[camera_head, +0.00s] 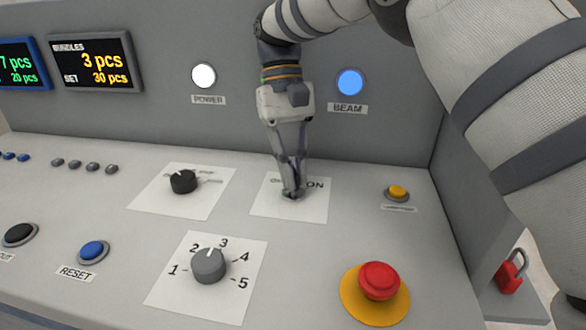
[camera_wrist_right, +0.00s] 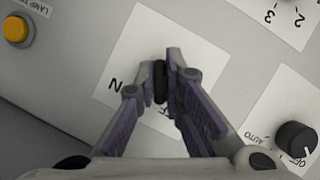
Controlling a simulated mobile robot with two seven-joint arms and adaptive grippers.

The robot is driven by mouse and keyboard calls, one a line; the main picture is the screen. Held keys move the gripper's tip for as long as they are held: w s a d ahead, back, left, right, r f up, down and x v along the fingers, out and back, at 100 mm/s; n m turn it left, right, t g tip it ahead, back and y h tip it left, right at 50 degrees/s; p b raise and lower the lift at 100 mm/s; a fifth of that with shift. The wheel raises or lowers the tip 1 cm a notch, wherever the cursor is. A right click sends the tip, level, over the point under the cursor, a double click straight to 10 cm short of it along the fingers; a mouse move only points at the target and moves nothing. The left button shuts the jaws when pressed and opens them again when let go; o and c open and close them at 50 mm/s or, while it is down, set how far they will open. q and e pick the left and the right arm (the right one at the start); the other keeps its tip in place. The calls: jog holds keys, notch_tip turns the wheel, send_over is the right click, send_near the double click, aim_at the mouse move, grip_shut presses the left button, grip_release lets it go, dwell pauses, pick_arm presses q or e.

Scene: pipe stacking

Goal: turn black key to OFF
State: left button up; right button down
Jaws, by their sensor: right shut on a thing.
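The black key (camera_wrist_right: 160,83) stands on a white label plate (camera_head: 318,208) on the sloped console. My right gripper (camera_head: 293,191) points down at it and is shut on it, with one finger on each side. In the wrist view the gripper (camera_wrist_right: 161,72) shows the dark key edge-on between the fingertips. In the head view the fingers hide most of the key. "ON" reads at the right of the plate in the head view; the other marking is partly covered by the fingers. I cannot tell exactly which marking the key points to. My left gripper is not in view.
A black selector knob (camera_head: 184,181) is left of the key, and a grey numbered dial (camera_head: 208,265) is nearer. A yellow button (camera_head: 397,192) and a red emergency button (camera_head: 379,281) are to the right. The blue BEAM lamp (camera_head: 350,83) and white POWER lamp (camera_head: 204,76) are lit.

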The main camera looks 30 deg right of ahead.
jog(key=shift+n+h, duration=0.7)
jog(key=shift+n, duration=0.9)
jog(key=c, duration=1.7)
grip_release()
notch_tip(320, 180, up, 10)
jog(key=shift+r, duration=0.1)
